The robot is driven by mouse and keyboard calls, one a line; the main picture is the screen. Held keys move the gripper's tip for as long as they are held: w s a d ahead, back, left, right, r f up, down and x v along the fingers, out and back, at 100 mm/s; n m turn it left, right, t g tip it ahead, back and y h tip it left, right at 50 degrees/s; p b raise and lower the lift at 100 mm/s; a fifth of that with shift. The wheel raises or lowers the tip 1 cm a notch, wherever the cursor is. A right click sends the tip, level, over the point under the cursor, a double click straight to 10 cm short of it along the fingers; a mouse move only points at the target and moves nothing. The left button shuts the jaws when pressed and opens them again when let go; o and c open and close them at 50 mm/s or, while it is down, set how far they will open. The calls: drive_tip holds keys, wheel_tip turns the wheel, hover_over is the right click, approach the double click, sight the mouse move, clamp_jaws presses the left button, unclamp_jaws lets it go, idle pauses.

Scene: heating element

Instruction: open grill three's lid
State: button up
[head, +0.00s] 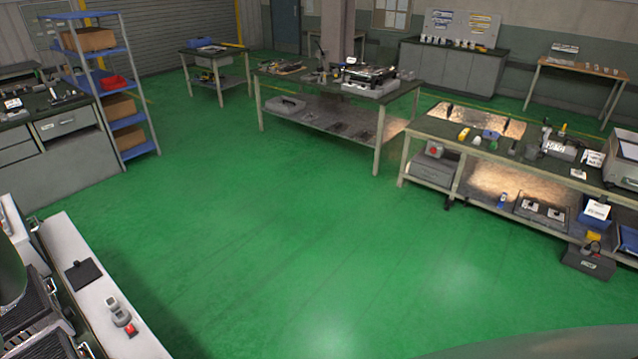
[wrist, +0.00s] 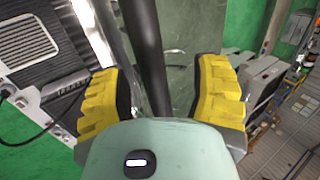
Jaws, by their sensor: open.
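In the wrist view my gripper (wrist: 165,95) is open, with yellow ribbed pads on both fingers. A dark round bar (wrist: 150,55), which looks like a lid handle, runs between the fingers with gaps on both sides. Behind it is a scratched grey-green panel (wrist: 190,95). I cannot tell which grill the bar belongs to. In the head view, black ribbed grill plates (head: 25,325) show at the lower left edge, partly cut off and partly hidden by my arm (head: 10,270). No grill number is readable.
In the wrist view, a vented metal unit (wrist: 30,40) with a dark cable is at left, and grey boxes (wrist: 265,75) are at right. In the head view, a light bench edge (head: 95,290) holds a small control with a red button (head: 130,330). The green floor (head: 270,220) is clear.

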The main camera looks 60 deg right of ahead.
drive_tip(key=shift+v, duration=2)
drive_tip(key=shift+d+f, duration=0.1)
